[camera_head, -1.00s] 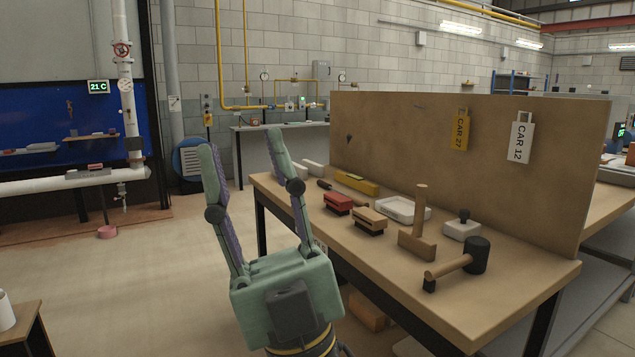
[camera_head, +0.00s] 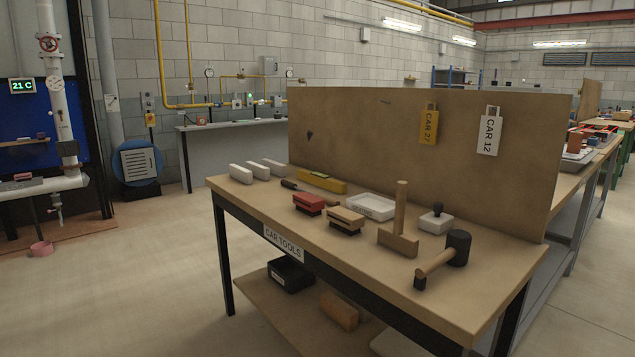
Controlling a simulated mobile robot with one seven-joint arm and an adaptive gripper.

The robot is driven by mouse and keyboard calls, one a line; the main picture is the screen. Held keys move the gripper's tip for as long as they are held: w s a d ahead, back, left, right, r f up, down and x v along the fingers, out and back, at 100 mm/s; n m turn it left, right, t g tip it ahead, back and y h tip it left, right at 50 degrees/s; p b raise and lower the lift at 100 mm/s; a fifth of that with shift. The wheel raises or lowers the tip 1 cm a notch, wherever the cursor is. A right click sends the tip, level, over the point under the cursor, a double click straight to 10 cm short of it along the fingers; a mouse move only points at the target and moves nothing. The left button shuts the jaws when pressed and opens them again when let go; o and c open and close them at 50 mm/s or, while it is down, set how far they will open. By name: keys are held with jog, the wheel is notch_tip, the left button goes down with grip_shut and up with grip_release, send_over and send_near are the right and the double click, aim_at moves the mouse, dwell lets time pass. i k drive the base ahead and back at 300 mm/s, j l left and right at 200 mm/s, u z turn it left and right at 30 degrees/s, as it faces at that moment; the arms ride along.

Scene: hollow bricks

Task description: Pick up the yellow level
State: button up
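The yellow level (camera_head: 321,182) lies flat on the workbench top (camera_head: 270,207), near the foot of the upright brown back board. It is a short yellow bar with its long side running roughly along the board. A dark-handled tool (camera_head: 302,191) lies just in front of it, and a white tray (camera_head: 370,206) sits to its right. Nothing covers the level. My gripper is not in view.
A red block (camera_head: 308,203), a tan block (camera_head: 345,218), a wooden T-shaped tool (camera_head: 400,230), a black-headed mallet (camera_head: 444,258) and several white blocks (camera_head: 258,170) share the bench. The back board (camera_head: 390,150) closes the far side.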

aim_at(320, 180)
jog(key=i+j, duration=0.2)
jog(key=i+j+z, duration=0.1)
jog(key=j, duration=0.35)
jog(key=i+j+z, duration=0.1)
jog(key=i+j, duration=0.4)
jog(key=j, duration=0.15)
jog(key=i+j+z, duration=0.1)
jog(key=j, duration=0.25)
jog(key=i+j, duration=0.3)
jog(key=i+j+z, duration=0.1)
jog(key=j, duration=0.35)
jog(key=i+j+z, duration=0.1)
jog(key=i+j, duration=0.3)
jog(key=i, duration=0.35)
jog(key=i+j, duration=0.15)
jog(key=i, duration=0.4)
